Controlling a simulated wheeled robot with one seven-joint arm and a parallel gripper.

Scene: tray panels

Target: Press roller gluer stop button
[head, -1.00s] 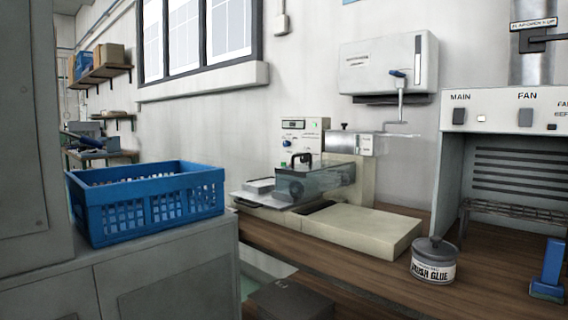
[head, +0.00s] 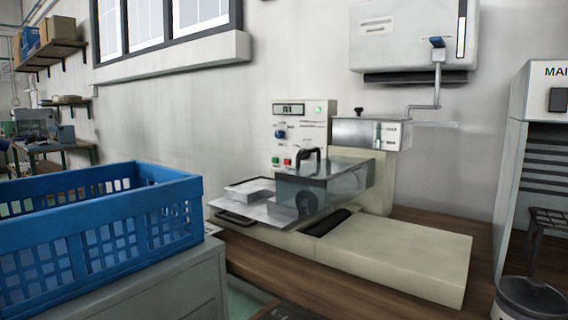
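The roller gluer (head: 390,255) is a cream machine on the wooden bench, in the middle of the head view. Its upright control panel (head: 301,130) carries a small display, a blue knob (head: 280,134) and a lit green lamp (head: 318,110). Low on the panel are a green button (head: 276,161) and a red button (head: 288,162), side by side. The red one looks like the stop button; its label is too small to read. A clear cover (head: 325,188) with a black handle stands just in front of and below the buttons. My gripper is not in view.
A blue crate (head: 110,238) sits on a grey cabinet (head: 185,285) at the left front. A hood (head: 535,110) and glue pot (head: 530,298) are at the right.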

